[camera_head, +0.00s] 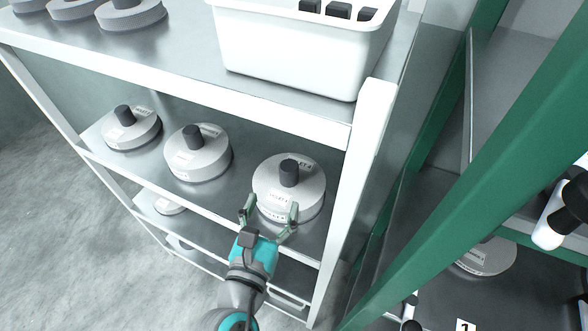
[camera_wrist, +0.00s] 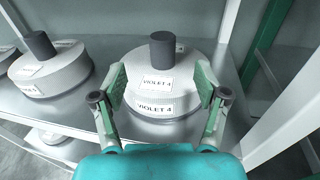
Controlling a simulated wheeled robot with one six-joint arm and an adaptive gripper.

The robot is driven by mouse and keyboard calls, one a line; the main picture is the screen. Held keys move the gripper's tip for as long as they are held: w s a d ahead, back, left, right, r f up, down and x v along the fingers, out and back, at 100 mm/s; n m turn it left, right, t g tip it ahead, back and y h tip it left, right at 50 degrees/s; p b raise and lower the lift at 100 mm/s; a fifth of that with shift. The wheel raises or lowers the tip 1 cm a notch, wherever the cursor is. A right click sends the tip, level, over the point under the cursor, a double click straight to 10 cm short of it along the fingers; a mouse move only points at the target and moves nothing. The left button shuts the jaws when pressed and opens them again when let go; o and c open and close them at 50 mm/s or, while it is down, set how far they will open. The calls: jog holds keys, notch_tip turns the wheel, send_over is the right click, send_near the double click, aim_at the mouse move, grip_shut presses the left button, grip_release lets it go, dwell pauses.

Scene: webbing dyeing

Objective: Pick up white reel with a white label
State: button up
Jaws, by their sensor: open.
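A white reel with a dark hub and white labels (camera_head: 290,183) lies flat on the middle shelf at its right end. My gripper (camera_head: 269,209) is open at the reel's front edge. In the wrist view its green fingers (camera_wrist: 162,88) stand to the left and right of the reel's near part, with nothing clamped between them. I cannot tell whether they touch the reel.
Two more white reels, one in the middle (camera_head: 197,153) and one at left (camera_head: 130,128), stand on the same shelf (camera_head: 232,195). A white bin (camera_head: 290,55) is on the shelf above. A white post (camera_head: 362,150) and a green beam (camera_head: 455,165) rise at right.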

aim_at(286, 173)
jog(key=w, duration=0.4)
jog(key=w+d, duration=0.1)
jog(key=w, duration=0.1)
jog(key=shift+f, duration=0.1)
jog(key=shift+w+d+f, duration=0.15)
jog(key=shift+w, duration=0.75)
jog(key=shift+w+d+f, duration=0.1)
jog(key=shift+w+d, duration=0.1)
jog(key=shift+w, duration=0.7)
jog(key=shift+w+d+f, duration=0.15)
jog(key=shift+w, duration=0.75)
jog(key=shift+r, duration=0.1)
grip_shut()
